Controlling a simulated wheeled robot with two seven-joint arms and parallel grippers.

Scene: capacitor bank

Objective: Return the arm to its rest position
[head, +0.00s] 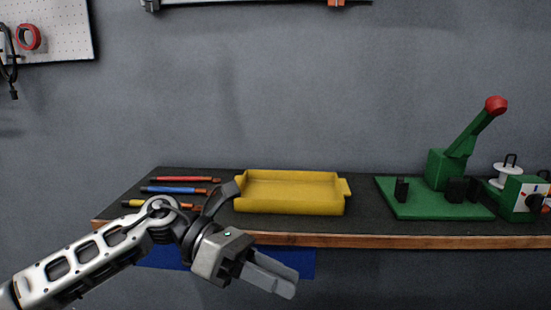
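My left arm comes in from the lower left. Its gripper (286,284) is in front of the workbench and below the edge of its top, pointing down and to the right. Its two grey fingers lie close together with nothing seen between them, so it looks shut and empty. My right arm and gripper are not in view.
The dark bench top (361,224) holds a yellow tray (290,206), a green lever press (446,168) with a red knob, and a green-and-white box (522,198). Several screwdrivers (181,190) lie at the left. A blue panel (304,263) is below the edge.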

